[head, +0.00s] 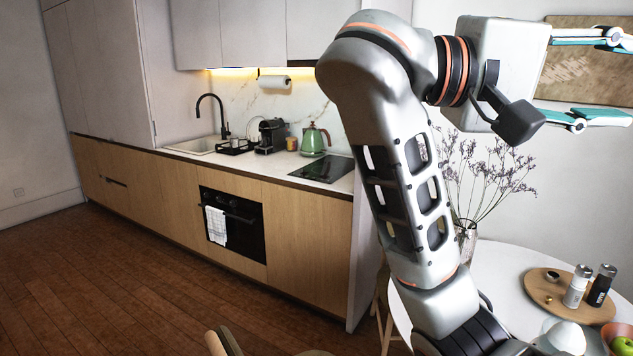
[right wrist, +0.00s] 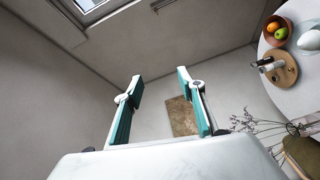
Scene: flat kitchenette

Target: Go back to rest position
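My right arm rises from the bottom right of the head view and bends at a raised joint. Its gripper (head: 600,80) is held high at the right edge, pointing right, with its two teal-lined fingers wide apart. In the right wrist view the same gripper (right wrist: 160,80) is open, with nothing between its fingers, and faces bare wall and ceiling. My left gripper is in neither view.
A white round table (head: 505,262) stands at lower right, with a wooden board (head: 545,293), two shakers and a fruit bowl (head: 617,336). A vase of dried flowers (head: 466,240) stands behind my arm. The kitchen counter (head: 250,173) runs along the wall. Wooden floor (head: 110,270) at left is clear.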

